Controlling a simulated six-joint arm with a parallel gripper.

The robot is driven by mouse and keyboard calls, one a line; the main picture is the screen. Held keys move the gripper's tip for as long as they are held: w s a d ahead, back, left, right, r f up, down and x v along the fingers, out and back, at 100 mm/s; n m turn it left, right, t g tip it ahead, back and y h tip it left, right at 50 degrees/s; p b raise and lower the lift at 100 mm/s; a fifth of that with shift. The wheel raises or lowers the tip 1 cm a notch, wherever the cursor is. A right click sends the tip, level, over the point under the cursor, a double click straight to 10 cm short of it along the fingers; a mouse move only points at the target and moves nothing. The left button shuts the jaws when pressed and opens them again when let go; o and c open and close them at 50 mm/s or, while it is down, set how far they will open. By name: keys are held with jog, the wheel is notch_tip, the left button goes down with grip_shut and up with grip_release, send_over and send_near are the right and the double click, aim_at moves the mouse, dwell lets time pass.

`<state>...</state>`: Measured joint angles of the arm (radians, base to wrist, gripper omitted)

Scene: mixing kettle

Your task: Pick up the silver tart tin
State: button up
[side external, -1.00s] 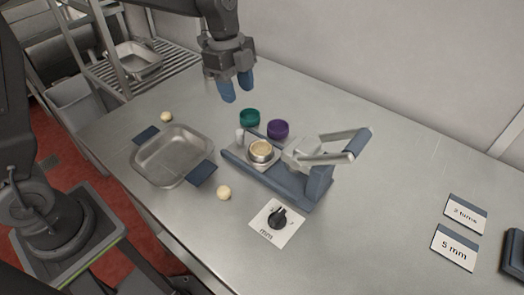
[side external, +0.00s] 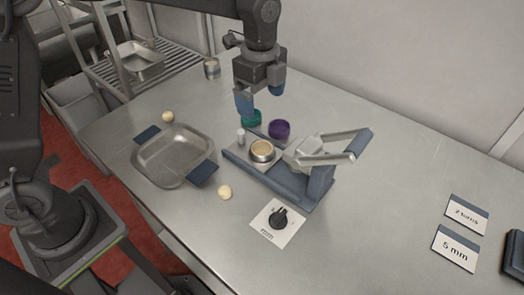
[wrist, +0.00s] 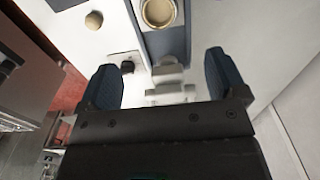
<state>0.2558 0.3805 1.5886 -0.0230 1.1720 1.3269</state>
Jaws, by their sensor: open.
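A round tin with a pale filling also shows at the top edge of the wrist view (wrist: 160,14). My gripper (side external: 261,104) is open, pointing down behind and above the press, away from the silver tin. A teal tin (side external: 254,119) stands below the fingers, partly hidden by one of them. A purple tin (side external: 279,129) stands just right of it. Nothing shows held between the fingers in the wrist view (wrist: 165,78).
The blue press (side external: 318,187) has a lever reaching right. A small pale cylinder (side external: 241,136) stands near its base. A metal tray (side external: 172,158) lies left, with dough balls (side external: 224,192) nearby. A silver cup (side external: 211,68) stands at the back.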

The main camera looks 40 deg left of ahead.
aim_at(262, 152)
jog(key=f, duration=1.3)
jog(key=shift+s+d+f, duration=0.2)
jog(key=shift+d+f, duration=0.05)
jog(key=shift+f, duration=0.15)
jog(key=c, duration=1)
jog(key=shift+r, duration=0.1)
